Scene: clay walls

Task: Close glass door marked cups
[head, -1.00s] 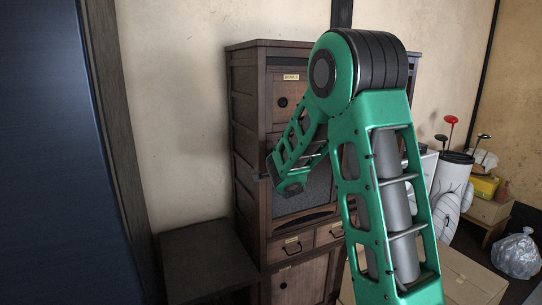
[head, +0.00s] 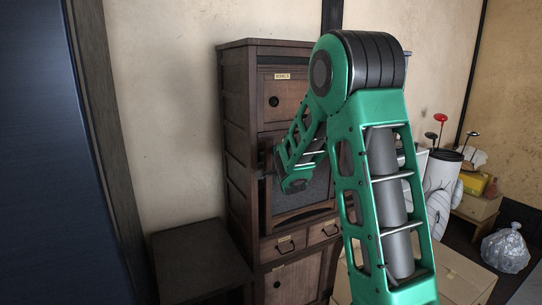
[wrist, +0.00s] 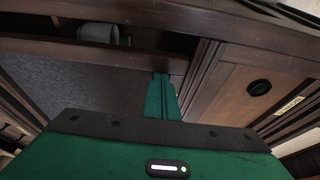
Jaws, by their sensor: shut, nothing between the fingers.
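A tall dark wooden cabinet (head: 238,150) stands against the wall. A grey, glass-like pane in a dark frame (head: 312,192) sits in its middle section, partly behind my arm. I take it for the cups door; no cups mark is readable, and I cannot tell how far it stands open. A grey speckled pane (wrist: 85,85) also shows in the wrist view. My gripper (wrist: 163,85) is shut and empty, its green fingers close to a dark wooden frame; contact is unclear. In the head view my arm hides the gripper.
A wooden door (head: 285,98) with a round knob and small label is above the pane; drawers (head: 284,246) are below. A grey cylinder (wrist: 98,34) shows beyond a frame bar.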

